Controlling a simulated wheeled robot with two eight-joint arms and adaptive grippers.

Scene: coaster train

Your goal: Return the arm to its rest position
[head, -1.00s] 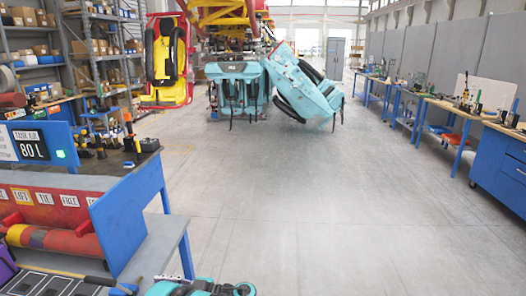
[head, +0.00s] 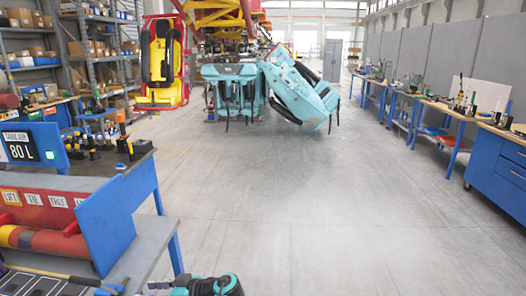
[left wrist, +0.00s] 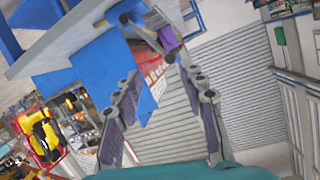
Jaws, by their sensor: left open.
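My left gripper (left wrist: 160,73) is open and empty in the left wrist view, its two dark jointed fingers spread apart. The blue bench with its panel (left wrist: 85,65) lies beyond the fingers, tilted in that view. Nothing shows between the fingertips that they grip. In the head view only a teal and dark part of my own arm shows at the bottom edge, beside the bench's near corner. My right gripper is in neither view.
The workbench (head: 130,235) with red and blue panels stands at the left. Teal coaster seats (head: 235,72) and a red-yellow seat (head: 162,62) stand or hang further off. Blue benches (head: 500,165) line the right wall. The middle floor (head: 300,220) is clear.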

